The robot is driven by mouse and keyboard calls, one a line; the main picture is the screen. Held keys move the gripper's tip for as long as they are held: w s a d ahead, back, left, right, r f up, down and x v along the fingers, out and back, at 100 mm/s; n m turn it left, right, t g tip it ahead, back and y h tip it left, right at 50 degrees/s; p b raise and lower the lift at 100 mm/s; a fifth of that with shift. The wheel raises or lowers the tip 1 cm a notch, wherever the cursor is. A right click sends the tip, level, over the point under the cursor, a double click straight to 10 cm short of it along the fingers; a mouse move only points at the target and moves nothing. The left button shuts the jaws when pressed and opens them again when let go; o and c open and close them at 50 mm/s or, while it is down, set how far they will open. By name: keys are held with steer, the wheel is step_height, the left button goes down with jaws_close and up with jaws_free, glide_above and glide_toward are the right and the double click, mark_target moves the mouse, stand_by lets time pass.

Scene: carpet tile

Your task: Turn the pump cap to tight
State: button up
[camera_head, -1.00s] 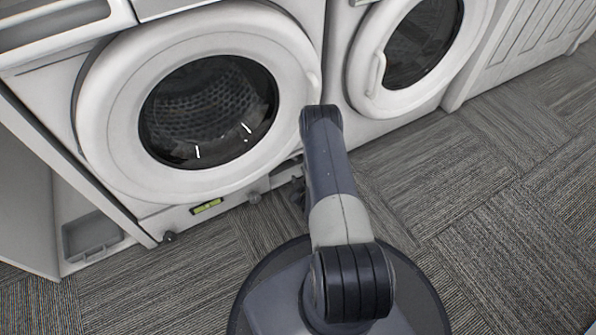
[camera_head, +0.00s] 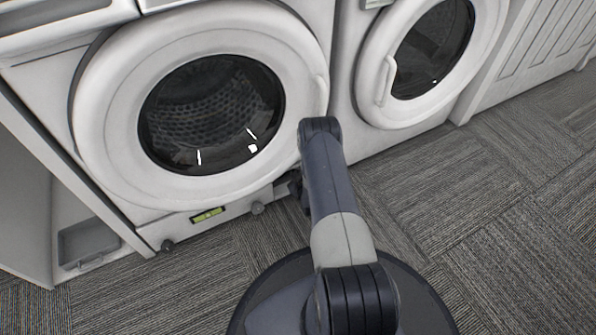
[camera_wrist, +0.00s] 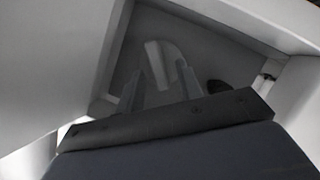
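In the wrist view a pale grey upright tab (camera_wrist: 157,64) stands inside a dark recess with light walls. It looks like the grip of the pump cap, but the cap's round edge cannot be made out. My gripper (camera_wrist: 160,83) is open, its two dark fingers apart, with the tab between and just beyond their tips. Contact cannot be told. In the head view my gripper (camera_head: 298,187) is a dark shape low at the front washer's lower right, mostly hidden behind my arm. The cap is not visible there.
The front-loading washer (camera_head: 90,120) has a closed round door above my gripper. A second machine (camera_head: 372,60) stands at right. Small round feet and a yellow-green label (camera_head: 208,215) sit along the washer's bottom. An open grey compartment (camera_head: 88,240) is at lower left. Carpet is clear at right.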

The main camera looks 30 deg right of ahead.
steer(key=shift+c, duration=0.3)
jaws_close()
steer(key=shift+d+m+y, duration=0.1)
steer(key=shift+m+y, duration=0.2)
steer(key=shift+m, duration=0.2)
steer(key=shift+o, duration=0.3)
jaws_free()
steer(key=p+v, duration=0.4)
steer(key=v, duration=0.7)
steer(key=shift+p, duration=0.3)
steer(key=shift+w, duration=0.1)
